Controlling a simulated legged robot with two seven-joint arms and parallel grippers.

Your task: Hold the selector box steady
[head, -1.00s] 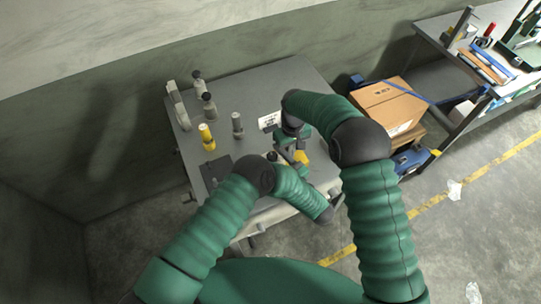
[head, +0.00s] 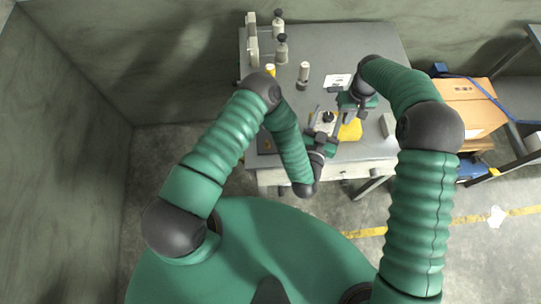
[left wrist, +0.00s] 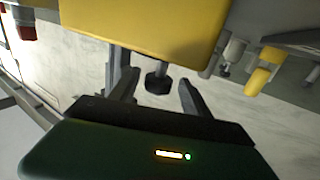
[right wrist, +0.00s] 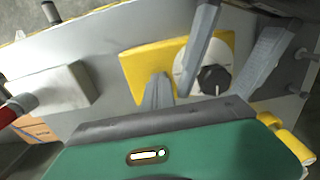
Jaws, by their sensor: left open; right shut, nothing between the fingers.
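The yellow selector box (head: 352,131) sits near the front of the grey table, partly hidden by my grippers. Its white dial with a black knob (right wrist: 213,78) shows in the right wrist view. My left gripper (head: 330,121) is open, with one finger on each side of the knob; the knob also shows between its fingers in the left wrist view (left wrist: 158,82). I cannot tell whether the fingers touch it. My right gripper (right wrist: 157,80) is shut and empty, its tips over or against the yellow face; contact is unclear.
Several grey posts stand at the table's back left, including one upright post (head: 303,75). A white label card (head: 337,81) lies behind the box. A light block (head: 388,125) is to its right. A cardboard box (head: 470,105) is beyond the table's right edge.

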